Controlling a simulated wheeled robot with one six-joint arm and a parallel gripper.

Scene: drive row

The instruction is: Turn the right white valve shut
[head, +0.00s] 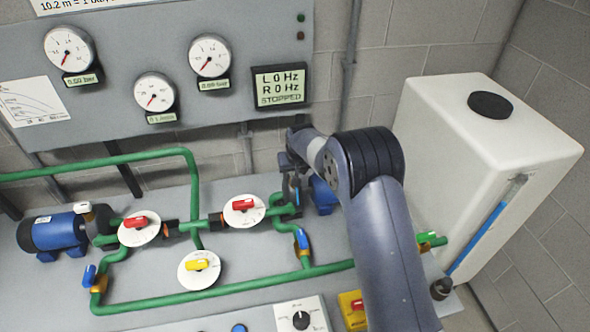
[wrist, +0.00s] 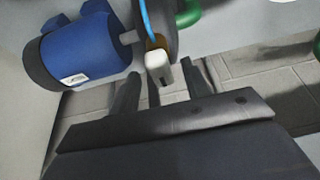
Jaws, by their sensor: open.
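The right white valve's handle (wrist: 158,66) shows in the wrist view beside the right blue pump (wrist: 85,48). My gripper (wrist: 163,72) is open, with one finger on each side of the white handle. I cannot tell whether either finger touches it. In the head view my gripper (head: 291,182) is at the right pump (head: 324,196), and my arm hides the right white handle there. A matching white handle (head: 86,208) sits on the left pump (head: 55,233).
Green pipes (head: 215,293) run across the bench, with red-handled valves (head: 243,205), a yellow-handled valve (head: 197,266) and a blue-handled valve (head: 302,240) close by. A white tank (head: 480,150) stands at the right. The display (head: 279,87) reads L 0 Hz, R 0 Hz, STOPPED.

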